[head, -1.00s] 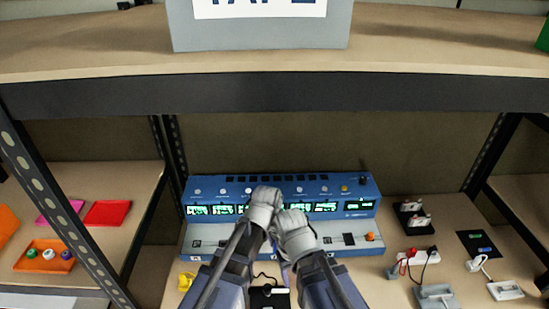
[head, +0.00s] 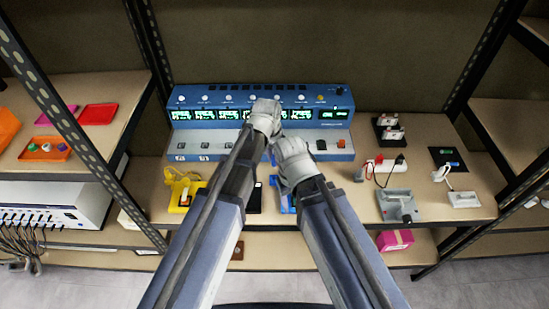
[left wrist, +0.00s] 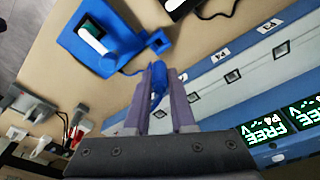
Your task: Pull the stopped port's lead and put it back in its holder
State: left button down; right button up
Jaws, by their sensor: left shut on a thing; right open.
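The long blue instrument (head: 262,98) stands at the back of the table, with a row of lit screens and a pale front ledge with ports. My left gripper (left wrist: 158,92) is shut on a blue lead plug (left wrist: 157,82), in front of the ledge. A blue holder (left wrist: 82,50) with a white-and-green device lies beyond the fingers, with a small square blue socket (left wrist: 158,41) at its side. Two screens near the left wrist view's edge read FREE. In the head view, my right gripper (head: 290,190) is open, lower than the left; its fingers are mostly hidden.
A yellow holder (head: 183,191) stands at the left and a black one (head: 254,200) lies between my arms. To the right are a white power strip (head: 383,165), a grey device (head: 396,205) and a black rack (head: 388,130). Shelf posts flank the table.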

aim_at(274, 165)
pick_arm(q)
jog(key=shift+f+b, duration=2.8)
jog(key=shift+f, duration=0.1)
jog(key=shift+f+b, duration=1.15)
jog(key=c, duration=0.7)
grip_release()
jog(key=shift+r, duration=0.1)
jog(key=r+p, duration=0.5)
jog(key=s+r+p, duration=0.1)
jog(key=r+p, duration=0.1)
jog(key=p, duration=0.1)
jog(key=shift+a+r, duration=0.3)
jog(key=shift+r, duration=0.05)
jog(key=s+a+n, duration=0.1)
jog(key=s, duration=0.4)
jog(key=s+a+n+g+y, duration=0.1)
jog(key=s+a, duration=0.1)
jog(key=s, duration=0.3)
jog(key=s+a+g+y, duration=0.1)
jog(key=s+a, duration=0.1)
jog(key=s, duration=0.3)
jog(key=shift+s+a+f+n, duration=0.15)
jog(key=shift+s+a+n, duration=0.05)
jog(key=shift+s+n, duration=0.2)
